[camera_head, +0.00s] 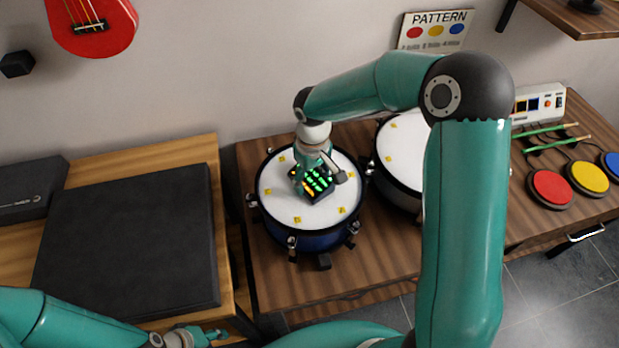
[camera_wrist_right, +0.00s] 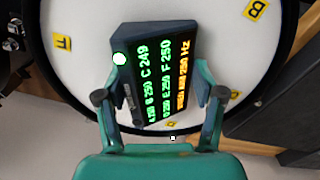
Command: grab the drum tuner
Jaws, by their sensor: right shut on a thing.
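The drum tuner (camera_head: 318,180) is a small dark box with a lit green and orange readout. It is over the white head of the blue drum (camera_head: 297,208), which bears yellow letter tags. My right gripper (camera_head: 320,172) is shut on the drum tuner. In the right wrist view the tuner (camera_wrist_right: 155,75) sits between the two fingers of the gripper (camera_wrist_right: 160,100), its display facing the camera. I cannot tell whether the tuner touches the drum head. My left gripper (camera_head: 215,335) is at the bottom left, small and empty, away from the drum.
A second drum (camera_head: 403,150) stands to the right, partly behind my right arm. Red, yellow and blue pads (camera_head: 587,178) and green sticks (camera_head: 550,137) lie on the wooden table (camera_head: 375,270). A pattern sign (camera_head: 435,30) stands behind.

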